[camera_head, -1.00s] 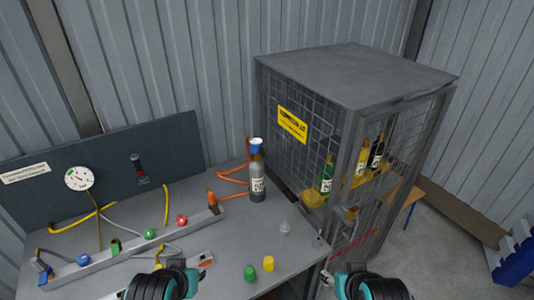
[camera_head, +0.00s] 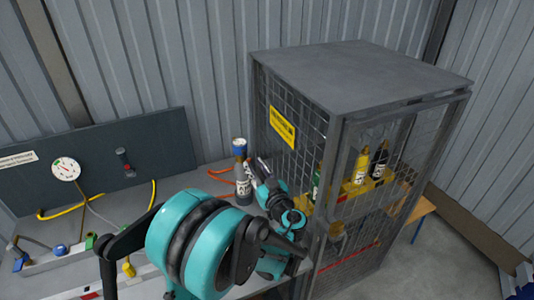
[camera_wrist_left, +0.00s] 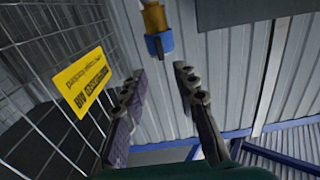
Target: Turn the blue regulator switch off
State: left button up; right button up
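A dark bottle-shaped cylinder with a blue top (camera_head: 239,146) stands on the bench beside the cage. A blue knob (camera_head: 60,250) sits on the manifold bar at the left. My left gripper (camera_head: 258,168) is just right of the cylinder, near its upper part, partly overlapping it in the picture. In the left wrist view its two fingers (camera_wrist_left: 160,95) are apart with nothing between them. Beyond them, at the top, hangs a tan fitting with a blue piece (camera_wrist_left: 159,44); it looks like the cylinder's top, but I cannot be sure. My right gripper is not in view.
The wire cage (camera_head: 365,60) with several bottles stands close to the right of my left gripper; its yellow sign (camera_wrist_left: 80,82) shows in the left wrist view. A dark panel (camera_head: 90,150) with a gauge (camera_head: 66,169) stands behind the bench. My left arm covers much of the bench.

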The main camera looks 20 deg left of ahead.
aim_at(245, 153)
pick_arm(q)
jog(key=b+x, duration=0.1)
jog(key=x, duration=0.6)
jog(key=shift+w+a, duration=0.15)
jog(key=shift+a, duration=0.2)
grip_shut()
